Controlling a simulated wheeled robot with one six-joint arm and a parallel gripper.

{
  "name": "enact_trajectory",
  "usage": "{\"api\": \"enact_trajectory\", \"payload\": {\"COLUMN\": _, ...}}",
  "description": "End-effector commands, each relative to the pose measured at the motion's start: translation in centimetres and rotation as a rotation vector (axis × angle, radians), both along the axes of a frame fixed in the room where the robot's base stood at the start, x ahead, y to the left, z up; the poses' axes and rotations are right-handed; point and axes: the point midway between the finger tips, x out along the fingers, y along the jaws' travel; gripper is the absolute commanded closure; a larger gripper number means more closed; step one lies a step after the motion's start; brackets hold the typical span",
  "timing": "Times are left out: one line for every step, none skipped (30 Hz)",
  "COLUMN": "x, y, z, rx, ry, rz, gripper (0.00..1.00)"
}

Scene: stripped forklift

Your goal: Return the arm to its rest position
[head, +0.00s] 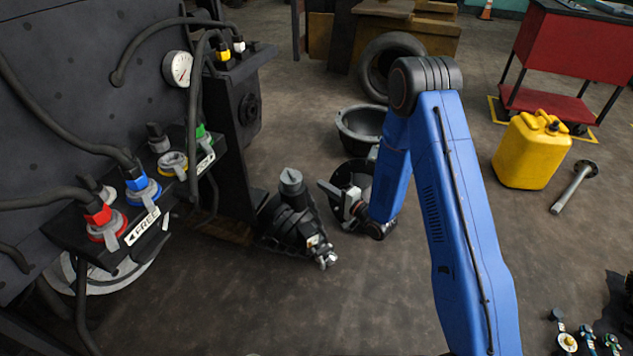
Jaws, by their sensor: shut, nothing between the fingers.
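My blue arm rises from the lower right of the head view, bends at a dark elbow joint and reaches down toward the middle. My gripper (328,190) is at the end of the arm, above the floor and left of the wrist. Its fingers point left and look shut, with nothing seen between them. A dark pump-like unit (292,215) with a grey cap stands on the floor just left of and below the gripper in the picture. I cannot tell the exact gap between them. Part of a dark round object behind the gripper is hidden by the wrist.
A dark panel (75,75) at left carries hoses, coloured connectors and a gauge (178,68). A yellow jerrycan (530,150) and red cart (570,45) stand right. The front middle floor is clear.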

Motion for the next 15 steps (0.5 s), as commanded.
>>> {"api": "enact_trajectory", "payload": {"x": -0.5, "y": -0.5, "z": 0.0, "rx": -0.001, "ry": 0.001, "rz": -0.001, "gripper": 1.0}}
{"api": "enact_trajectory", "payload": {"x": -0.8, "y": -0.8, "z": 0.0, "rx": -0.001, "ry": 0.001, "rz": -0.001, "gripper": 1.0}}
{"api": "enact_trajectory", "payload": {"x": -1.1, "y": -1.0, "z": 0.0, "rx": -0.001, "ry": 0.001, "rz": -0.002, "gripper": 1.0}}
{"api": "enact_trajectory", "payload": {"x": -1.3, "y": -1.2, "z": 0.0, "rx": -0.001, "ry": 0.001, "rz": -0.002, "gripper": 1.0}}
{"api": "enact_trajectory", "payload": {"x": -1.5, "y": -1.3, "z": 0.0, "rx": -0.001, "ry": 0.001, "rz": -0.002, "gripper": 1.0}}
{"api": "enact_trajectory", "payload": {"x": -1.6, "y": -1.5, "z": 0.0, "rx": 0.0, "ry": 0.0, "rz": -0.002, "gripper": 1.0}}
{"api": "enact_trajectory", "payload": {"x": -1.7, "y": -1.5, "z": 0.0, "rx": 0.0, "ry": 0.0, "rz": -0.001, "gripper": 1.0}}
{"api": "enact_trajectory", "payload": {"x": -1.8, "y": -1.6, "z": 0.0, "rx": 0.001, "ry": -0.001, "rz": -0.001, "gripper": 1.0}}
{"api": "enact_trajectory", "payload": {"x": -1.9, "y": -1.6, "z": 0.0, "rx": 0.001, "ry": -0.001, "rz": -0.001, "gripper": 1.0}}
{"api": "enact_trajectory", "payload": {"x": -1.9, "y": -1.7, "z": 0.0, "rx": 0.001, "ry": -0.001, "rz": -0.001, "gripper": 1.0}}
{"api": "enact_trajectory", "payload": {"x": -2.0, "y": -1.7, "z": 0.0, "rx": 0.0, "ry": -0.001, "rz": -0.001, "gripper": 1.0}}
{"api": "enact_trajectory", "payload": {"x": -2.0, "y": -1.7, "z": 0.1, "rx": -0.001, "ry": -0.001, "rz": -0.001, "gripper": 1.0}}
{"api": "enact_trajectory", "payload": {"x": -1.9, "y": -1.7, "z": 0.1, "rx": -0.004, "ry": -0.003, "rz": -0.002, "gripper": 1.0}}
{"api": "enact_trajectory", "payload": {"x": -1.8, "y": -1.8, "z": 0.2, "rx": -0.01, "ry": -0.005, "rz": -0.004, "gripper": 1.0}}
{"api": "enact_trajectory", "payload": {"x": -1.7, "y": -1.9, "z": 0.5, "rx": -0.023, "ry": -0.009, "rz": -0.007, "gripper": 1.0}}
